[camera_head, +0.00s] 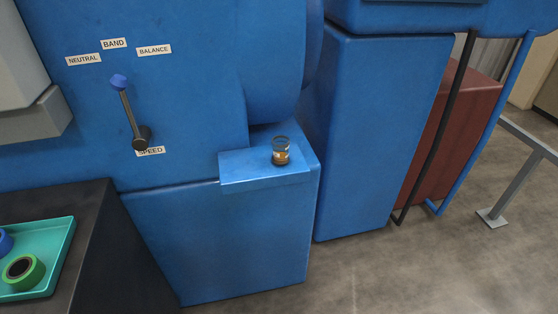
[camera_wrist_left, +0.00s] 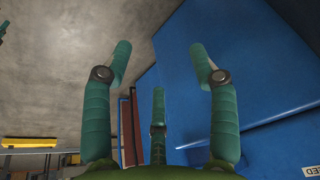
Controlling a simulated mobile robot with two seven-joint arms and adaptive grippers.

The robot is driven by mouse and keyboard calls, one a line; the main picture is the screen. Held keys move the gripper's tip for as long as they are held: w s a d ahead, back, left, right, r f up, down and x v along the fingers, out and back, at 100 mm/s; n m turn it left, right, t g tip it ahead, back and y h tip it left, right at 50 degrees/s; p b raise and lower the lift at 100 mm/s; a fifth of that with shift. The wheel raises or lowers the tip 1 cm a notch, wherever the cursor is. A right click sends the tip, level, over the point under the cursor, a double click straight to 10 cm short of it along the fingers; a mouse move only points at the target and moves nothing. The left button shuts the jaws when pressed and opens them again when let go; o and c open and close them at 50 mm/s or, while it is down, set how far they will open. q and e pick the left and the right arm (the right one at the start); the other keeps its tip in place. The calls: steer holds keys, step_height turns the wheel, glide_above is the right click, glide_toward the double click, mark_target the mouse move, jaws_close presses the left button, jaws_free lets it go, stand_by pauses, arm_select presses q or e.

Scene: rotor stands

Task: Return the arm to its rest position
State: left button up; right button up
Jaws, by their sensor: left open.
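My left gripper (camera_wrist_left: 160,64) shows in the left wrist view with its green fingers spread apart. It is open and nothing is between the fingers. Behind it are the blue machine (camera_wrist_left: 262,70) on the right and grey concrete on the left. Neither arm shows in the head view, and my right gripper is in no view.
In the head view, the blue machine (camera_head: 190,60) has a lever (camera_head: 128,110) among labels. A small jar (camera_head: 281,152) stands on its ledge (camera_head: 240,173). A teal tray (camera_head: 62,250) with tape rolls lies on a dark bench (camera_head: 95,215). Floor is open at lower right.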

arm_select(q)
step_height(320, 180, down, 22)
steer(key=s+g, duration=0.1)
steer(key=s, duration=0.1)
steer(key=s+a+f+g, duration=0.1)
steer(key=s+a+f, duration=0.1)
steer(key=s+f, duration=1.3)
steer(key=shift+s+a+f, duration=0.15)
steer(key=shift+s+a, duration=0.2)
steer(key=c, duration=0.4)
steer(key=shift+s, duration=0.1)
